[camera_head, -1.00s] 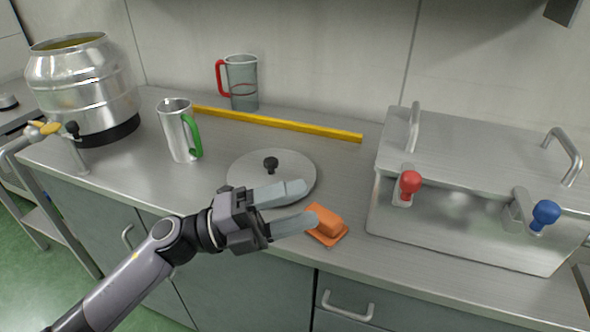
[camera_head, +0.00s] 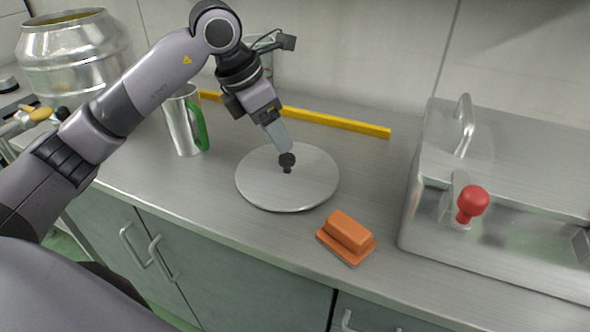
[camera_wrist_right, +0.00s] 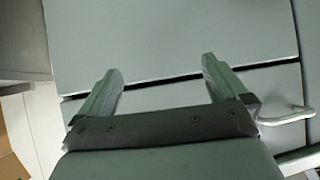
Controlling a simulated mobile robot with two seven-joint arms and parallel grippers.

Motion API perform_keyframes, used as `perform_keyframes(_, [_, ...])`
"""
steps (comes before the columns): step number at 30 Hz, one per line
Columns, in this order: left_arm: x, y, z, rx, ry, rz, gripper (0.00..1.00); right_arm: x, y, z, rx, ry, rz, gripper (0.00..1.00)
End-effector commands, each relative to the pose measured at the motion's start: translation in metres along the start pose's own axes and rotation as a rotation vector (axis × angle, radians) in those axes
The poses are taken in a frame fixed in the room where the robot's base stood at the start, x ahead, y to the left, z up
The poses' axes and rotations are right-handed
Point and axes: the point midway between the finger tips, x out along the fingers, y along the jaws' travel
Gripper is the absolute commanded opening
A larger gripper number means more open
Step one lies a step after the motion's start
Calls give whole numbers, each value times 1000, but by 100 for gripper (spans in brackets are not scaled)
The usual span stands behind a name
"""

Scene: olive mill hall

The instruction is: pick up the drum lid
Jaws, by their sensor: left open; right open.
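The drum lid (camera_head: 262,188) is a round flat metal disc lying on the steel counter. A black knob (camera_head: 287,161) stands at its middle. My left gripper (camera_head: 279,143) reaches down from above and behind the lid, its fingertips close to the knob. It is open; only one finger shows clearly in the head view, and I cannot tell whether it touches the knob. My right gripper (camera_wrist_right: 158,85) shows in the right wrist view, open and empty, in front of grey cabinet fronts. The drum (camera_head: 75,62) is a silver metal vessel at the back left, partly behind my left arm.
An orange block-shaped item (camera_head: 347,238) lies right of the lid near the front edge. A metal jug with green handle (camera_head: 181,124) stands left. A yellow bar (camera_head: 335,122) lies behind. A steel box with red knob (camera_head: 425,215) takes the right side.

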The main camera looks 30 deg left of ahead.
Motion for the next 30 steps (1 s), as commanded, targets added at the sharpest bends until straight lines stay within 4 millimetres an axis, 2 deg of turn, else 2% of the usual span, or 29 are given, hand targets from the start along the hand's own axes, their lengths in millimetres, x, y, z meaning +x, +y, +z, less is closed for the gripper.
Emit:
perform_keyframes(13, [59,3,-4,1,2,-7,65,-2,1,-2,-2,0,2,100])
perform_keyframes(17, [67,3,-4,2,-1,-5,65,-1,2,1,-3,-5,3,100])
perform_keyframes(23, [68,3,-4,2,-1,-5,65,-1,2,2,-3,-7,6,100])
perform_keyframes(29, [67,3,-4,2,-1,-5,3,-1,3,2,-3,-6,6,100])
perform_keyframes(30, [67,3,-4,1,-1,-5,0,-1,3,2,-3,-6,6,100])
